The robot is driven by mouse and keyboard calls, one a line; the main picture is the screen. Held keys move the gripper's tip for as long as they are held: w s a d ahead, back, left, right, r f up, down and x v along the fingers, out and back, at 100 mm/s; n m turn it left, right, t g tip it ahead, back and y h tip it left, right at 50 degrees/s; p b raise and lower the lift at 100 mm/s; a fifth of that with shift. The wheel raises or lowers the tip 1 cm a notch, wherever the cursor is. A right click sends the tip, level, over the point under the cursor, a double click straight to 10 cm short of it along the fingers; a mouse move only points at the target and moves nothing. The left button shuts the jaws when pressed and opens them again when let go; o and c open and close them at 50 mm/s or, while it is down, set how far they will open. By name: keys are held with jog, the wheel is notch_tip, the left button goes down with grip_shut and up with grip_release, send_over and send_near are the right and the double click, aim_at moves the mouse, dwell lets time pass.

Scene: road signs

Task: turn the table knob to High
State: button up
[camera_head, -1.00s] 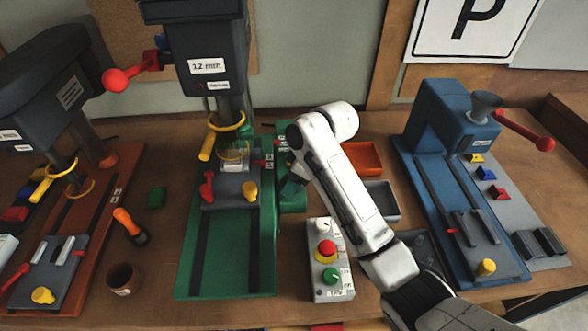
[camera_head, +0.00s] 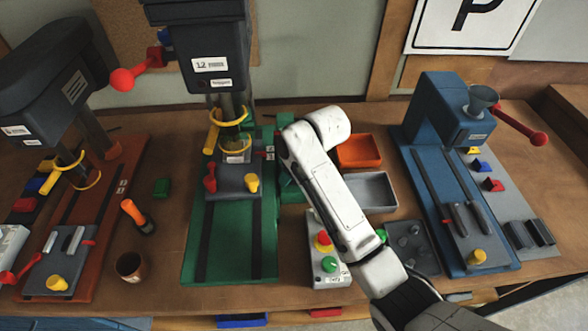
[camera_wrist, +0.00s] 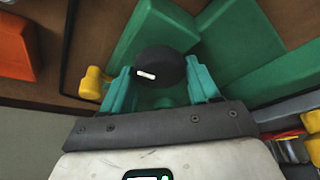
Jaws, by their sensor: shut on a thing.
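The table knob (camera_wrist: 160,66) is black and round with a short white mark, and shows in the wrist view. It sits at the green drill press's base part (camera_wrist: 162,30). My gripper (camera_wrist: 163,84) has its two teal fingers on either side of the knob, shut on it. The white mark points to the lower left of the wrist picture. In the head view my arm hides the knob and the fingertips. No Low or High lettering is readable. The green press (camera_head: 230,245) stands left of my arm.
A control box (camera_head: 322,240) with red and green buttons is partly behind my arm. Orange (camera_head: 358,150) and grey (camera_head: 372,193) trays lie to the right. A blue press (camera_head: 440,130) stands further right, a dark one (camera_head: 60,80) at left. A loose orange-handled tool (camera_head: 135,215) lies between presses.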

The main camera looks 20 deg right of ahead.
jog(key=shift+w+r, duration=0.1)
jog(key=o, duration=1)
jog(key=shift+o, duration=0.2)
